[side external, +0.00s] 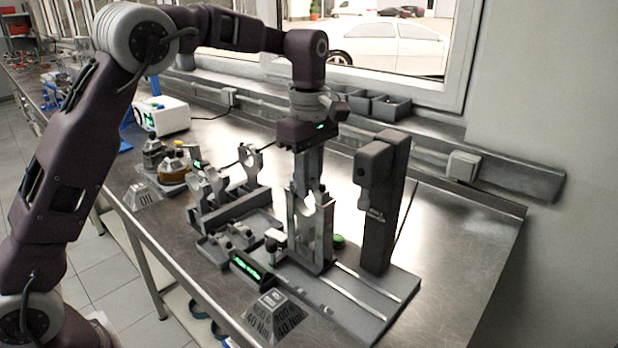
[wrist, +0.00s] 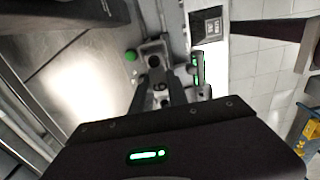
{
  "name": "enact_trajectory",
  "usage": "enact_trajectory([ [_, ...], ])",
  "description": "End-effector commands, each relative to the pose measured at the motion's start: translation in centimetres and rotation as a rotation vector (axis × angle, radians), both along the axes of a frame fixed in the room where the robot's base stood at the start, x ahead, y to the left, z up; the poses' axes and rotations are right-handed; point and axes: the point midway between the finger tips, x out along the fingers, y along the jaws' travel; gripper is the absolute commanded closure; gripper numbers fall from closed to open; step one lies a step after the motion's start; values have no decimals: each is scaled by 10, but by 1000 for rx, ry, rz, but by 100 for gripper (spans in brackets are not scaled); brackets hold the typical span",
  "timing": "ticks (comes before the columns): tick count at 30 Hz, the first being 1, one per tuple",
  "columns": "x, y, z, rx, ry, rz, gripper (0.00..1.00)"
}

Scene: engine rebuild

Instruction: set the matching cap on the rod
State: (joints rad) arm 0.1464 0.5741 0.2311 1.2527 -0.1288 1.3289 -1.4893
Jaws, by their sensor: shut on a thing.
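My gripper (side external: 311,190) points straight down over the fixture (side external: 318,256) on the bench. Its fingers are shut on a small grey metal part that looks like the cap (wrist: 160,87), mostly hidden between them. The rod (side external: 314,226) stands upright in the fixture, with its rounded big end right below the fingertips. I cannot tell whether the cap touches the rod. Other grey parts with round openings (side external: 207,187) stand in a rack to the left. A tray (side external: 208,252) with several small grey parts lies in front of the rack.
A dark tower (side external: 379,200) stands close on the right of my gripper. A green button (side external: 338,241), a green-lit display (side external: 251,268) and a "ROD 6 40 Nm" sign (side external: 274,317) are near the fixture. Bottles (side external: 154,153) stand at left. The bench at right is clear.

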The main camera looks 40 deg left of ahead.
Motion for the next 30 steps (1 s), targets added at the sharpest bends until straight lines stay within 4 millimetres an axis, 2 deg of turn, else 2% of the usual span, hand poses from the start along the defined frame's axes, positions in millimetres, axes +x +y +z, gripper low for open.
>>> enact_trajectory([
  [30, 0, 0, -13, 0, -1, 0, 100],
])
